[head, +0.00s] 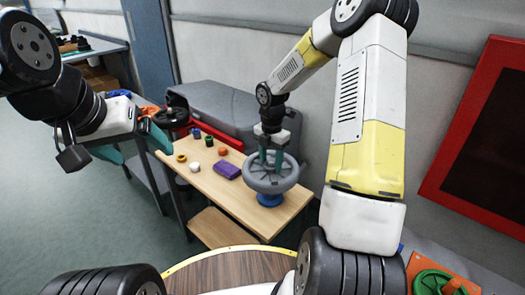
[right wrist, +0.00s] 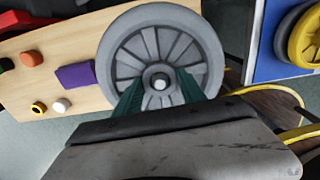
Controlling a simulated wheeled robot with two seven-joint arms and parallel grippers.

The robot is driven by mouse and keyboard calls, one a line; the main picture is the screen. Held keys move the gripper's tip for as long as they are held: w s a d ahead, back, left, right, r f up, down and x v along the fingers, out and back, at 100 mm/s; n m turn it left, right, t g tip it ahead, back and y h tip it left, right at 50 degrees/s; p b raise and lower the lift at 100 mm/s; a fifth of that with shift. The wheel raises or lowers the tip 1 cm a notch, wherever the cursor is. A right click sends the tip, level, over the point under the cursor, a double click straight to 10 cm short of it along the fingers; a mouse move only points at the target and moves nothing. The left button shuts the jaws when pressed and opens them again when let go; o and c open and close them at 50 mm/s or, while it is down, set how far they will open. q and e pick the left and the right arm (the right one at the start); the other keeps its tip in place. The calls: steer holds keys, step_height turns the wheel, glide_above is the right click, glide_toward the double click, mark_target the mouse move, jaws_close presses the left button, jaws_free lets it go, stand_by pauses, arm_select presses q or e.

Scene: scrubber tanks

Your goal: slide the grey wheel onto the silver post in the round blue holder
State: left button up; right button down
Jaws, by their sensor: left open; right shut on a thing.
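The grey wheel (head: 256,184) lies about level directly above the round blue holder (head: 270,201) on the wooden table. My right gripper (head: 271,163) comes down from above and is shut on the wheel near its hub. In the right wrist view the grey wheel (right wrist: 209,50) fills the middle, with teal fingers on either side of the hub. A pale silver round end, seemingly the silver post (right wrist: 161,82), shows at the hub's centre. The rest of the post is hidden, and I cannot tell how far down the wheel sits. My left gripper (head: 131,145) is open and empty, left of the table.
A purple block (head: 227,170), a white piece (head: 195,167), a yellow ring (head: 181,158) and other small pieces lie on the table (head: 232,199), left of the wheel. A grey machine (head: 225,112) stands behind. A round brown table (head: 225,270) is in front.

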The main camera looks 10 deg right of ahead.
steer(key=shift+f, duration=0.85)
stand_by(2.6)
steer(key=c, duration=0.6)
jaws_free()
steer(key=shift+r, duration=0.2)
steer(key=shift+r, duration=1.25)
steer(key=shift+r, duration=0.15)
steer(key=shift+r, duration=3.4)
